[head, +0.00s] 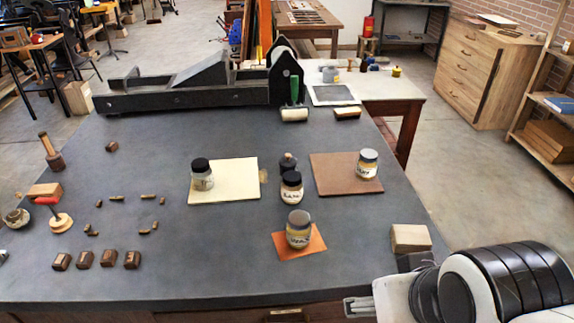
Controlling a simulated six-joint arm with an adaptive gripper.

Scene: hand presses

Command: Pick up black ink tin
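Several lidded jars with pale labels stand on the dark table. The jar that best fits the black ink tin (291,188) is dark with a black lid and stands upright on bare table in the middle; its label is too small to read surely. A small dark bottle (288,161) stands just behind it. Part of my arm shows at the lower right. What looks like the tip of my gripper (359,306) shows at the table's front edge, well apart from the tin, to its lower right. Whether its fingers are open is unclear.
A black-lidded jar (202,176) stands on a cream sheet (240,180), a grey-lidded jar (367,164) on a brown sheet (333,175), and another jar (298,232) on an orange sheet (284,249) in front of the tin. A wooden block (410,238) sits front right.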

